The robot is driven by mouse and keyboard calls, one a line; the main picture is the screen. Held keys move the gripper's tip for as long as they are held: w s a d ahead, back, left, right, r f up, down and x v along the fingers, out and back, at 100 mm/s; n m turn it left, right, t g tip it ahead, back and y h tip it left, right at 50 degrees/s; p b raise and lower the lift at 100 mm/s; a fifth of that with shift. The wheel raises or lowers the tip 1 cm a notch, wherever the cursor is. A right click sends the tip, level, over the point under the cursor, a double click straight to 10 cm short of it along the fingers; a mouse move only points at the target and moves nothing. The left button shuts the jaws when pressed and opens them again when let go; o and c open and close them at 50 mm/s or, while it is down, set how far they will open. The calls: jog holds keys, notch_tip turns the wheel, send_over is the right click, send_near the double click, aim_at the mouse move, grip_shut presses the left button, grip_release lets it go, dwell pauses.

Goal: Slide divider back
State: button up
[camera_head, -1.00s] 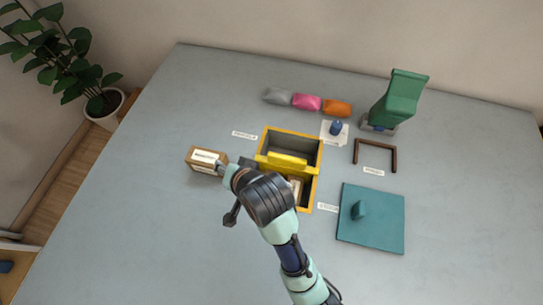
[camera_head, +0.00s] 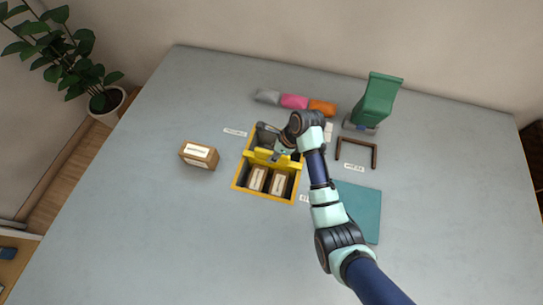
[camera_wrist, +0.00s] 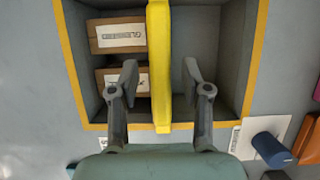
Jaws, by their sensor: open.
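The yellow divider (camera_head: 260,157) stands across the yellow-rimmed box (camera_head: 263,197) and splits it into a back and a front compartment. In the wrist view the divider (camera_wrist: 159,40) runs up and down between the spread fingers of my gripper (camera_wrist: 160,72). My gripper is open, with one finger on each side of the divider; I cannot tell whether either touches it. Two labelled brown cartons (camera_head: 257,179) (camera_head: 279,182) lie in the front compartment. They also show left of the divider in the wrist view (camera_wrist: 117,35). The back compartment, partly hidden by my arm, looks empty where visible.
A loose brown carton (camera_head: 199,155) stands left of the box. Grey, pink (camera_head: 294,101) and orange bundles lie behind it. A green stand (camera_head: 376,100), a brown U-shaped frame (camera_head: 356,152) and a teal mat (camera_head: 363,210) are on the right. The front left table is clear.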

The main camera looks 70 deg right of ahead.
jog(key=shift+x, duration=0.85)
jog(key=shift+c, duration=0.2)
grip_shut()
jog(key=shift+r, duration=0.1)
